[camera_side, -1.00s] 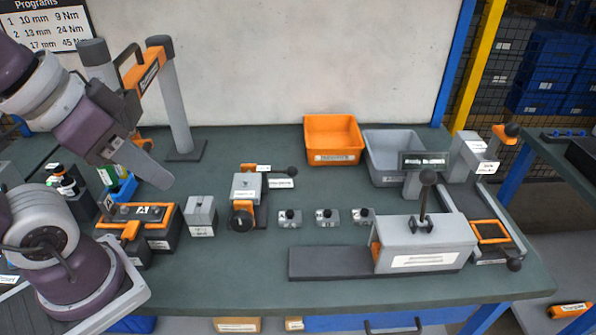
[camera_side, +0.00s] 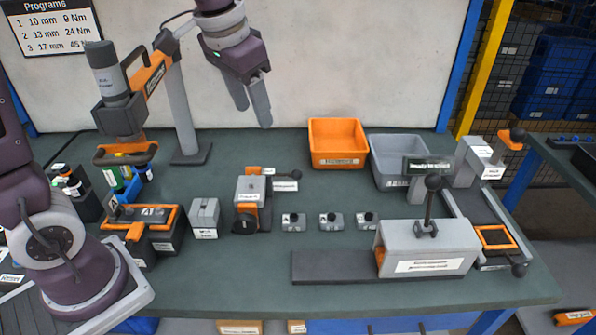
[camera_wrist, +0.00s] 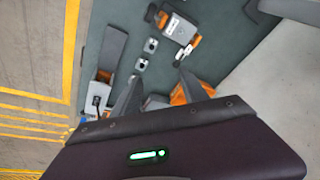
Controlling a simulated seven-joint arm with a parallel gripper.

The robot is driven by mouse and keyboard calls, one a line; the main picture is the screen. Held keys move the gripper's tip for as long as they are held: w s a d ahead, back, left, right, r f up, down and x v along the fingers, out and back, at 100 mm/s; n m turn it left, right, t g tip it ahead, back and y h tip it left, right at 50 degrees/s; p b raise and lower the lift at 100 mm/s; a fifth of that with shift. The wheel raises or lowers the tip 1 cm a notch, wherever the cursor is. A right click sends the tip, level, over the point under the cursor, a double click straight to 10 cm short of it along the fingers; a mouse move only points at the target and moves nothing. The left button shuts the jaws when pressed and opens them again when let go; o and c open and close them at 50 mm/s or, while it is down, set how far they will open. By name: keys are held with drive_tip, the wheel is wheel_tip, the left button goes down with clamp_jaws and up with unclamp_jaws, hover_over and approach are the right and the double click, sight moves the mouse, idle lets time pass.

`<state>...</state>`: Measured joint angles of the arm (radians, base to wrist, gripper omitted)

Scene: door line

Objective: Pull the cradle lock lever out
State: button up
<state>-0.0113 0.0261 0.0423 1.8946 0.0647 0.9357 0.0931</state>
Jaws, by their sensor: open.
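A small grey-and-orange fixture (camera_side: 250,200) stands mid-table. A lever with a black ball end (camera_side: 296,174) sticks out to its right, beside a white label too small to read. I take this as the cradle lock lever, but cannot confirm it. The fixture (camera_wrist: 179,27) and its lever's dark end (camera_wrist: 177,63) also show in the wrist view. My gripper (camera_side: 253,112) is open and empty, pointing down, high before the white panel and well above the table. In the wrist view, my fingers (camera_wrist: 160,90) are spread apart, with nothing between them.
An orange bin (camera_side: 337,143) and a grey bin (camera_side: 392,172) stand at the back. Several small grey blocks (camera_side: 331,222) lie right of the fixture. A grey housing (camera_side: 428,248) with an upright black-knobbed lever is further right. A driver (camera_side: 115,95) hangs left.

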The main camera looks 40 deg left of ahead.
drive_tip(key=w+a+f+g, duration=0.1)
drive_tip(key=w+a+f, duration=0.1)
drive_tip(key=w+f, duration=0.4)
drive_tip(key=m+g+y, duration=0.1)
drive_tip(key=g, duration=0.1)
hover_over(297, 171)
drive_tip(key=d, duration=0.1)
wheel_tip(297, 171, down, 14)
drive_tip(key=f, duration=0.5)
drive_tip(key=a+f, duration=0.1)
drive_tip(key=f, duration=0.1)
drive_tip(key=shift+f, duration=0.3)
clamp_jaws()
